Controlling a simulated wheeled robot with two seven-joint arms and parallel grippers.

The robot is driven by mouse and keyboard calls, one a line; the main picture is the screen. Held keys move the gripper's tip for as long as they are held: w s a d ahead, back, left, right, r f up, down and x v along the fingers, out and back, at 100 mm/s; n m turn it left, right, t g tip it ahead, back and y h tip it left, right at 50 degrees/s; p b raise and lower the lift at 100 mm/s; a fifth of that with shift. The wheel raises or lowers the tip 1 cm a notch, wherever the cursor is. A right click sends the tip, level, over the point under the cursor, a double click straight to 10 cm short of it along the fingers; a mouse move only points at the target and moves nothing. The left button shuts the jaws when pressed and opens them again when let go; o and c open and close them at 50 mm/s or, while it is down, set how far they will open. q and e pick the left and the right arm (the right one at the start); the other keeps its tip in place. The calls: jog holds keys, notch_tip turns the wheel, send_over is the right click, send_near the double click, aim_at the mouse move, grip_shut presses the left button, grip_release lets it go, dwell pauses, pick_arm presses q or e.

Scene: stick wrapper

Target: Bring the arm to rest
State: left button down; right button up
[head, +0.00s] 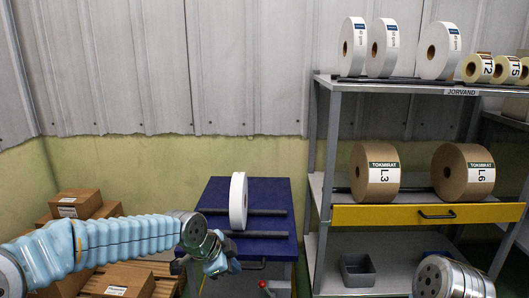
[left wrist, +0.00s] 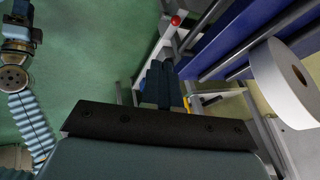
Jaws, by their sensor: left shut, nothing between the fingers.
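My left arm comes in from the left in the head view. Its gripper (head: 220,266) hangs low in front of the blue-topped cart (head: 222,190), beside its left front. In the left wrist view the two dark fingers of the left gripper (left wrist: 160,84) are together, with nothing between them. A part of my right arm (head: 452,278) shows at the bottom right of the head view; its gripper is hidden there. In the left wrist view my right arm's end (left wrist: 18,40) shows at the upper left, too small and cut off to tell its jaws.
A white roll (head: 238,202) stands upright on the cart, by two dark bars. A grey shelf rack (head: 325,215) at right holds white rolls (head: 388,47) above and brown rolls L3 (head: 375,173) and L6 (head: 462,172) below. Cardboard boxes (head: 76,204) are stacked at left.

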pick_arm(q)
jog(key=s+f+n+g+p, duration=0.1)
jog(key=s+f+n, duration=0.35)
jog(key=f, duration=0.55)
jog(key=s+f+n+g+p, duration=0.1)
jog(key=s+f+n, duration=0.35)
jog(key=f, duration=0.55)
jog(key=s+a+f+n+p, duration=0.1)
jog(key=s+a+f+n, duration=0.1)
jog(key=s+f+n, duration=0.2)
jog(key=s+a+f+n+g+p, duration=0.1)
jog(key=s+f+n, duration=0.4)
jog(key=s, duration=0.6)
jog(key=shift+s+a+f+g+y, duration=0.3)
jog(key=shift+a+f, duration=0.1)
jog(key=shift+f, duration=0.55)
jog(key=shift+w, duration=0.1)
